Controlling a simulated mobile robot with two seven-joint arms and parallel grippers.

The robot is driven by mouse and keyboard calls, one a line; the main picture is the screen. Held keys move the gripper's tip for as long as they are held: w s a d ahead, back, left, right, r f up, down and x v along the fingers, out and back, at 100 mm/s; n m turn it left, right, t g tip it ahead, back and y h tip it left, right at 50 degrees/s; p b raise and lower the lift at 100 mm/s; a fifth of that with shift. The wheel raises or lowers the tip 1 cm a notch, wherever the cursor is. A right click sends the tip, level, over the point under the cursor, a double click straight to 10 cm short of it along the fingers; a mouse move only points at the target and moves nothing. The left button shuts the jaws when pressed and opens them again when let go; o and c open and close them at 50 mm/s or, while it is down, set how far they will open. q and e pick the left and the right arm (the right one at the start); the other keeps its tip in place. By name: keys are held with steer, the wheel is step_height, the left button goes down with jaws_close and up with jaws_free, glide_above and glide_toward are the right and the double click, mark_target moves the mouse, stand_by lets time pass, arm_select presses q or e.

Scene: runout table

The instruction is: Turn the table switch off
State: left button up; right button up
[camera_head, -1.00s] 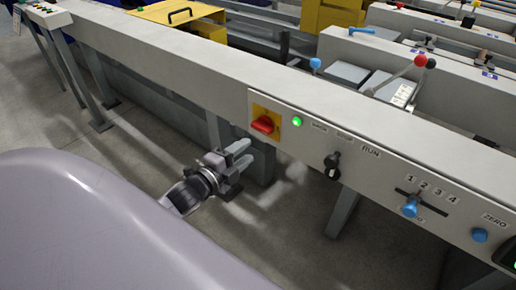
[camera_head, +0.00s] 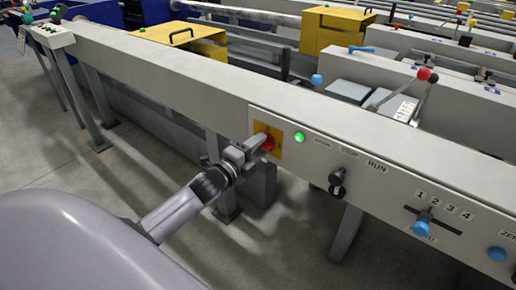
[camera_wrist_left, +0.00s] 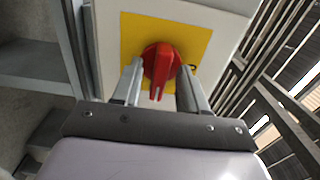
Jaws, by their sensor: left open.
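The table switch is a red rotary knob (camera_head: 267,143) on a yellow plate (camera_head: 274,155) at the left end of the control panel. My left gripper (camera_head: 260,142) is at the knob and covers part of it in the head view. In the left wrist view the red knob (camera_wrist_left: 161,65) sits between the two open fingers of the left gripper (camera_wrist_left: 160,85). Its handle points toward the gripper's palm. I cannot tell whether the fingers touch it. A green lamp (camera_head: 299,137) right of the plate is lit. My right gripper is out of view.
The panel (camera_head: 370,190) also carries a black selector (camera_head: 338,181) near RUN, a blue slider knob (camera_head: 423,224) under the numbers and a blue knob (camera_head: 497,254). A grey table leg (camera_head: 346,232) stands below. Yellow boxes (camera_head: 180,38) are behind the beam.

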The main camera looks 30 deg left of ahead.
arm_select(q)
steer(key=shift+w, duration=0.15)
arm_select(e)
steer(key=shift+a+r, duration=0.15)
arm_select(q)
steer(key=shift+c, duration=0.3)
jaws_close()
steer(key=shift+r+n, duration=0.1)
steer(key=shift+n, duration=0.2)
steer(key=shift+n+p, duration=4.05)
steer(key=shift+n, duration=4.65)
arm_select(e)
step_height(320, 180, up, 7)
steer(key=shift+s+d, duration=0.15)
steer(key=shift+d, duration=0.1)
